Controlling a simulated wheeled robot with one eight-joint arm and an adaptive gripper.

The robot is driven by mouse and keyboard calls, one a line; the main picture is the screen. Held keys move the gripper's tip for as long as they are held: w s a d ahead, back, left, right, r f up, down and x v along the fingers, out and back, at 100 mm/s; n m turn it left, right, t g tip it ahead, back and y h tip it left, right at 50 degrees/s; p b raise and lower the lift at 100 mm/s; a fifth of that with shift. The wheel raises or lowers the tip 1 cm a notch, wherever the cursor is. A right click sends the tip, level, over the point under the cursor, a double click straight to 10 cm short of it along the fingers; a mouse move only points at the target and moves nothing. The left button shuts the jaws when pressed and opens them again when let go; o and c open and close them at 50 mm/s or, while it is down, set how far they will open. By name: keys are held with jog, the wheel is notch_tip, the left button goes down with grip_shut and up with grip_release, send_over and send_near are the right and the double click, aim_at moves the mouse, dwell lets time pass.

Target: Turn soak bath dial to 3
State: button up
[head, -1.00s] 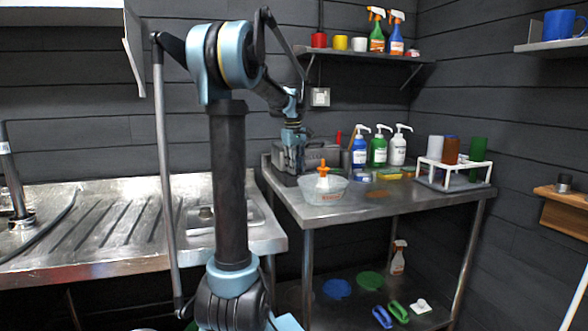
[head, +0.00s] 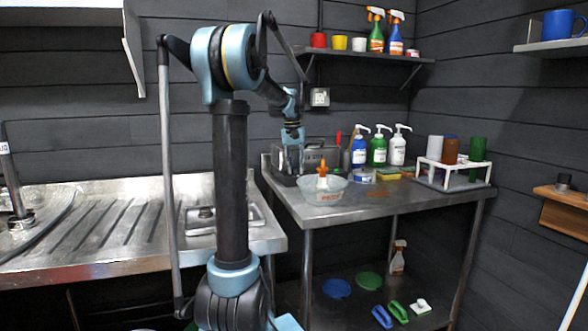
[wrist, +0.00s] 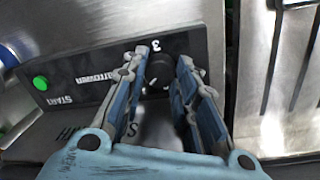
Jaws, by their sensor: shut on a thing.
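The soak bath (head: 318,157) is a grey metal box at the back left of the right-hand steel table. In the wrist view its black control panel (wrist: 85,72) appears upside down, with a green START button (wrist: 40,83) and a printed 3 (wrist: 156,45). The dark dial (wrist: 159,70) sits just beside that 3, between my fingers. My gripper (wrist: 160,82) is shut on the dial, one finger on each side. Its pointer setting is too hidden to read. In the head view my gripper (head: 291,165) is at the bath's left end.
A clear tub (head: 325,195) with an orange-topped bottle stands in front of the bath. Pump bottles (head: 378,150), sponges and a white rack (head: 452,172) stand to the right. A shelf (head: 365,56) hangs above. The steel sink counter (head: 110,225) lies left.

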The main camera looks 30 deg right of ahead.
jog(key=shift+a+m, duration=0.1)
jog(key=shift+m, duration=0.2)
jog(key=o, duration=0.8)
jog(key=r, duration=1.2)
jog(key=shift+w+a, duration=0.35)
jog(key=shift+w, duration=0.05)
jog(key=shift+o, duration=0.2)
